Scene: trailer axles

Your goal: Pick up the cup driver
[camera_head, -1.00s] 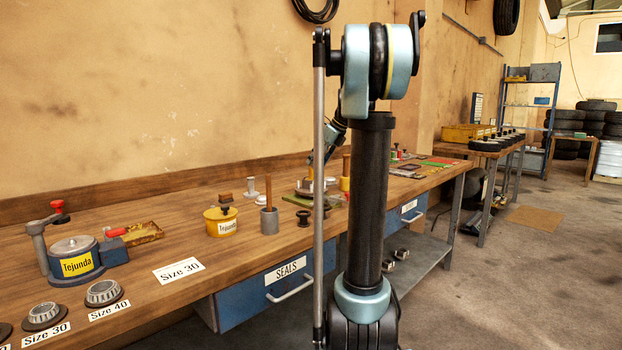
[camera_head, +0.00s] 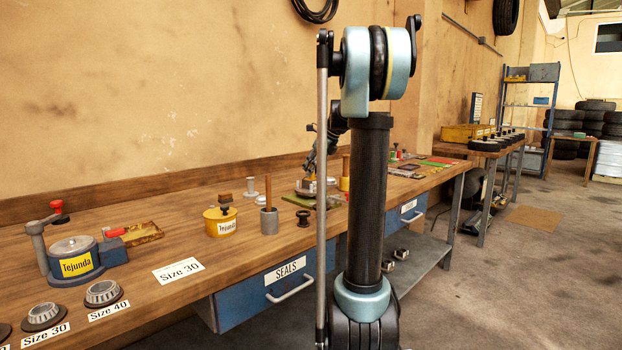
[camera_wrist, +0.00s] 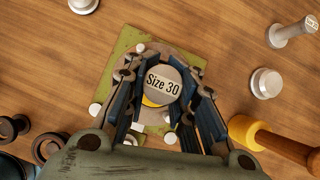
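In the wrist view a round grey cap labelled "Size 30" (camera_wrist: 163,83) sits between my fingers, above a brownish round part on a green plate (camera_wrist: 123,45). I take this cap as the top of the cup driver; its lower part is hidden. My gripper (camera_wrist: 165,88) is open around it, with a finger on each side and visible gaps to the cap. In the head view my gripper (camera_head: 311,168) is over the green plate (camera_head: 298,200), partly behind my own arm.
Near the plate are a grey flanged tool (camera_wrist: 293,32), a small grey flanged piece (camera_wrist: 265,83), a mallet with a yellow head (camera_wrist: 243,130) and dark spools (camera_wrist: 12,127).

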